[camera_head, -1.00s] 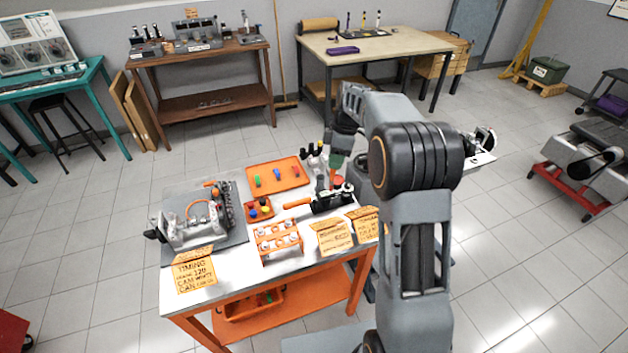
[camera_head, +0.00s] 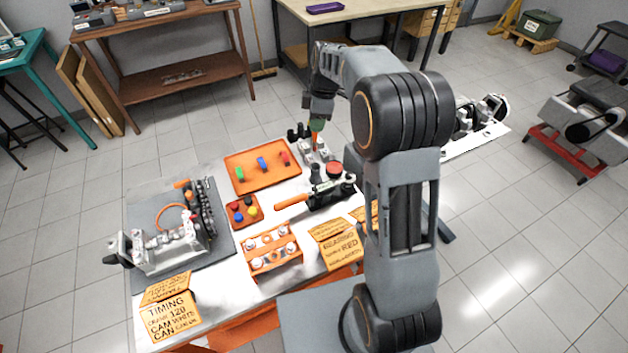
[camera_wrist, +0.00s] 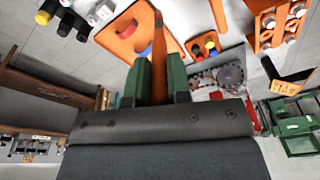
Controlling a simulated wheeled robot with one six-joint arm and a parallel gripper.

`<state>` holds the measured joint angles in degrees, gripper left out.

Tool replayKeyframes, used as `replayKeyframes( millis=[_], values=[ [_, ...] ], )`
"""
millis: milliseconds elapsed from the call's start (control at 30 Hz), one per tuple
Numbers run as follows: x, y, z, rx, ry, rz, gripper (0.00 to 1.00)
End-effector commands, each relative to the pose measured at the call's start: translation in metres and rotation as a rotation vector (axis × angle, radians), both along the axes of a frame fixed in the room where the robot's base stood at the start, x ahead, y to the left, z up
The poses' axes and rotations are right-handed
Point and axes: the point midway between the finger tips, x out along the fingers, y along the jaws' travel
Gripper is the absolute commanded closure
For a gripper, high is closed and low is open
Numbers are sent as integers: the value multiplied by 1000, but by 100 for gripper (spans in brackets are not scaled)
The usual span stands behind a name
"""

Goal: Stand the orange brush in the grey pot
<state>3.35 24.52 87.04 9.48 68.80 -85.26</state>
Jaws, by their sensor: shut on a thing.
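My gripper (camera_head: 316,124) is shut on the orange brush (camera_wrist: 158,55), whose orange shaft shows between the green fingers in the wrist view. In the head view a short bit of orange (camera_head: 315,138) shows below the fingers, above the back right part of the workbench. The brush's lower end is hard to make out. A small dark grey cylinder (camera_head: 315,173) stands on the bench nearer than the gripper; I cannot tell whether it is the grey pot. The brush appears apart from it.
Black cylinders (camera_head: 298,131) stand close left of my gripper. An orange tray (camera_head: 262,172) with coloured pieces, a red-topped item (camera_head: 334,168), an orange-handled tool (camera_head: 310,198), an orange rack (camera_head: 270,248) and an engine block (camera_head: 170,240) crowd the bench. Folded cards line its front.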

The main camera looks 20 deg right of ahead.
Motion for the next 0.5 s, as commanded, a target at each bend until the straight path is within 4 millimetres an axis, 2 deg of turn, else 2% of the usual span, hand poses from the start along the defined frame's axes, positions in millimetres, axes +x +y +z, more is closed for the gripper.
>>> replayKeyframes(
  millis=[33,367,500],
  values=[
    [0,0,-12,-2,-3,1,100],
    [0,-1,-45,-10,-18,-2,100],
    [-1,-2,-67,-11,-17,-4,100]
  ],
)
